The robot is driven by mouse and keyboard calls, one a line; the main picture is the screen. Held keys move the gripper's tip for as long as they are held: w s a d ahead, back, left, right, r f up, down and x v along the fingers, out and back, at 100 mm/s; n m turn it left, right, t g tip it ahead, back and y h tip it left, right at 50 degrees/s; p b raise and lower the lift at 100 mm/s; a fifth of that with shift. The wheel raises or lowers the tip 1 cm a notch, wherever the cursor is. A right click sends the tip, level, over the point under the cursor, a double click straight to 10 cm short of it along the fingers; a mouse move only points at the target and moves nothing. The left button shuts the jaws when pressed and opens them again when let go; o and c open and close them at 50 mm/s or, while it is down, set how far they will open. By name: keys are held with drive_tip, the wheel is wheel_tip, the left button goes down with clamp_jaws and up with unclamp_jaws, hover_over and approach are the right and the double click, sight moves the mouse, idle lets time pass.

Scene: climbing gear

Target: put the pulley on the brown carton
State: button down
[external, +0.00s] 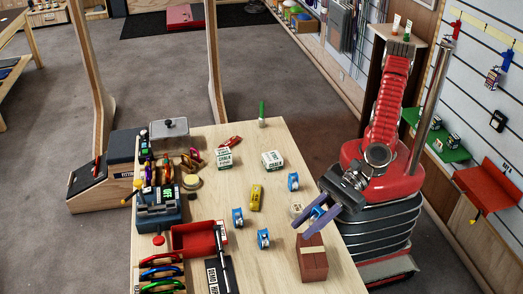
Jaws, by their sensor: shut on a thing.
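The brown carton (313,266), with a paler tape strip on top, stands near the right edge of the wooden table. My gripper (312,224), with blue-violet fingers, is just above and behind the carton. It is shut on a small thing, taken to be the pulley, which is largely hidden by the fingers. Its outline cannot be made out. Whether the fingers or the held thing touch the carton cannot be told from this angle.
Blue spool-like things (263,239) stand left of and behind the carton, with a yellow item (257,197) among them. A red tray (197,238) and racks of gear fill the table's left side. A small pale item (296,210) lies by my gripper.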

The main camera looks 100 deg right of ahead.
drive_tip(key=shift+f, duration=0.1)
hover_over(303, 256)
drive_tip(key=shift+f, duration=3.15)
drive_tip(key=shift+f, duration=1.85)
drive_tip(key=c, duration=1.5)
unclamp_jaws()
drive_tip(key=shift+f, duration=0.1)
drive_tip(key=shift+o, duration=0.2)
